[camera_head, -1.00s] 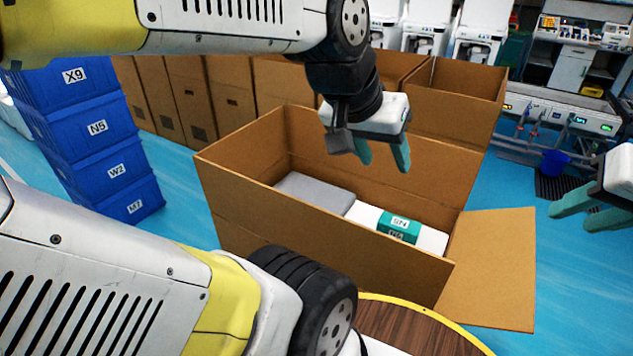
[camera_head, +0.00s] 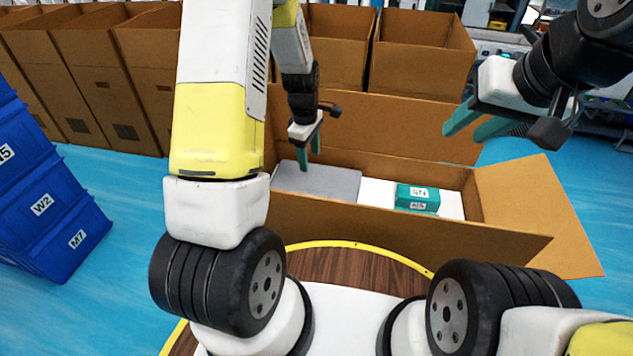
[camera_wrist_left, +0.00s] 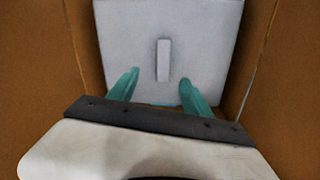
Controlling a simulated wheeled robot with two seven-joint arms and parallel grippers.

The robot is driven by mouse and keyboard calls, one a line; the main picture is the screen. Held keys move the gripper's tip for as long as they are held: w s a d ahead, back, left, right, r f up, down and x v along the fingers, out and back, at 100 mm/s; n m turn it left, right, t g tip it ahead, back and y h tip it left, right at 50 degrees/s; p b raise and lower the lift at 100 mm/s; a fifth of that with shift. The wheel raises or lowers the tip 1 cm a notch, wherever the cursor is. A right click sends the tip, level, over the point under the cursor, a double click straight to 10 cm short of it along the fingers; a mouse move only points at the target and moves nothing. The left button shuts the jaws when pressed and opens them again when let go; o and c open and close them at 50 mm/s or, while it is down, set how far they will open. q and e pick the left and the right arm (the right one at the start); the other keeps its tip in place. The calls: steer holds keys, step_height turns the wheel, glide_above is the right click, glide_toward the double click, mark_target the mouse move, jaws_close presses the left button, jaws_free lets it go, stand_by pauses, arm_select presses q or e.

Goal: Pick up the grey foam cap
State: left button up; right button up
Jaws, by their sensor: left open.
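The grey foam cap (camera_head: 325,184) lies flat in the left part of the open cardboard box (camera_head: 400,232). In the left wrist view the cap (camera_wrist_left: 120,35) is a pale grey slab with a raised bar (camera_wrist_left: 163,60) in its middle. My left gripper (camera_head: 309,160) is open and empty, pointing down above the cap's left part in the head view. In the left wrist view its fingertips (camera_wrist_left: 160,78) are on either side of the bar's line, apart from it. My right gripper (camera_head: 463,133) is open and empty, above the box's right end.
The box walls rise close around the cap. An open flap (camera_head: 540,215) sticks out right. Blue crates (camera_head: 45,200) stand left, and more cardboard boxes (camera_head: 420,55) stand behind.

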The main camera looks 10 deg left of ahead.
mark_target(308, 193)
arm_select(q)
steer(key=f, duration=0.5)
steer(key=f+n, duration=0.1)
steer(key=f, duration=0.5)
steer(key=f+n, duration=0.1)
steer(key=f, duration=0.4)
steer(key=shift+w+a+f+g+y, duration=0.25)
steer(key=shift+a+f+g+y, duration=0.05)
steer(key=shift+a+g, duration=0.1)
jaws_close()
stand_by(0.4)
